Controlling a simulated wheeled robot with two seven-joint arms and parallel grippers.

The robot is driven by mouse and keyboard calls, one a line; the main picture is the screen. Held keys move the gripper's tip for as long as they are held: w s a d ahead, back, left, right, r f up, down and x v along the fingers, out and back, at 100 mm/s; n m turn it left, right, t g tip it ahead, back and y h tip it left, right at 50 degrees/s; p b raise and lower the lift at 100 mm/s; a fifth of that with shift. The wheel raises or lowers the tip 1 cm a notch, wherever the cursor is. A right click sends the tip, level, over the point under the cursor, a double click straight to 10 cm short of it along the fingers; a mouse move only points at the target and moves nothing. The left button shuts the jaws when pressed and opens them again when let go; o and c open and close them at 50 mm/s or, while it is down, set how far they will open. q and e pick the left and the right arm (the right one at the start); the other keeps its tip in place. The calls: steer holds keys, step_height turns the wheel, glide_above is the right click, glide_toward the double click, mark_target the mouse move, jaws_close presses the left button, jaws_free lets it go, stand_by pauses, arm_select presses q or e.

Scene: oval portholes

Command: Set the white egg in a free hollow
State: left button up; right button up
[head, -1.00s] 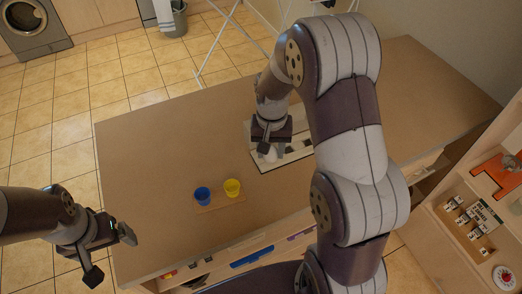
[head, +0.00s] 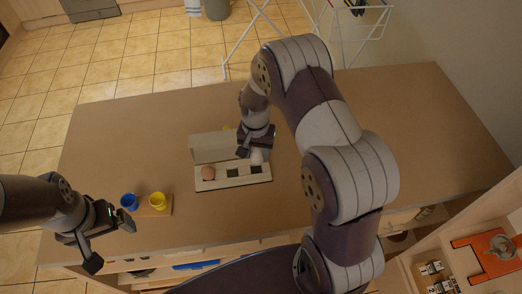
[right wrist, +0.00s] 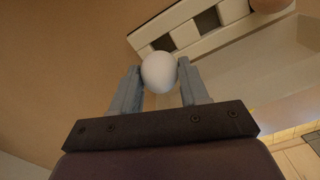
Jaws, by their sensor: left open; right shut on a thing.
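The white egg (head: 256,157) is between the fingers of my right gripper (head: 255,153), which is shut on it. The right wrist view shows the egg (right wrist: 158,72) held between the two fingertips. A pale egg box (head: 222,184) with an upright lid (head: 212,150) stands on the table below and beside the gripper. A brown egg (head: 208,173) sits in its left hollow. Two dark square hollows (head: 232,172) to the right look empty; the egg is above the rightmost, apparently clear of it. My left gripper (head: 114,244) is open and empty at the table's front left.
A blue cup (head: 129,202) and a yellow cup (head: 157,200) stand on a small board left of the box. Something yellow (head: 226,128) shows partly behind the lid. The wooden table (head: 400,120) is clear at right. A shelf with an orange item (head: 487,254) stands at lower right.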

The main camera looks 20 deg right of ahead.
mark_target(256, 159)
steer(key=shift+w+a+r, duration=0.1)
steer(key=shift+w, duration=0.15)
steer(key=shift+a+f+b, duration=0.1)
steer(key=shift+f+b, duration=0.2)
steer(key=shift+f, duration=0.05)
step_height(256, 159, down, 3)
steer(key=b, duration=0.2)
steer(key=shift+f+b, duration=0.1)
steer(key=shift+b, duration=0.3)
steer(key=shift+f, duration=0.2)
steer(key=shift+f, duration=0.15)
stand_by(0.5)
